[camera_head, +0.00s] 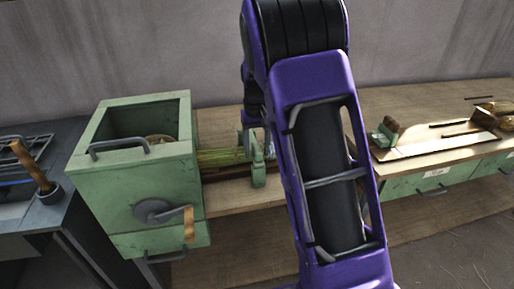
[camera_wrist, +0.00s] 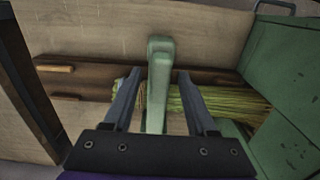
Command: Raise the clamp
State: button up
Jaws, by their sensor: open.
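The pale green clamp (camera_wrist: 158,90) stands in the middle of the wrist view, a narrow upright bar with a rounded top. My gripper (camera_wrist: 159,73) is open, with one dark finger on each side of the bar and a visible gap to each. Whether the fingers reach down level with the bar's top, I cannot tell. A bundle of yellow-green broom straw (camera_wrist: 222,101) lies beside and behind the clamp. In the head view the green clamp (camera_head: 257,168) stands at the straw (camera_head: 222,157), partly hidden by my purple arm, which also hides most of my gripper.
A green box machine (camera_head: 135,190) with a wood-handled crank (camera_head: 188,224) stands left of the clamp. A wooden bench (camera_head: 235,196) runs beneath. A dark side table (camera_head: 40,215) is at far left.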

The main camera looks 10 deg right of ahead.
grip_shut()
dwell(1.4)
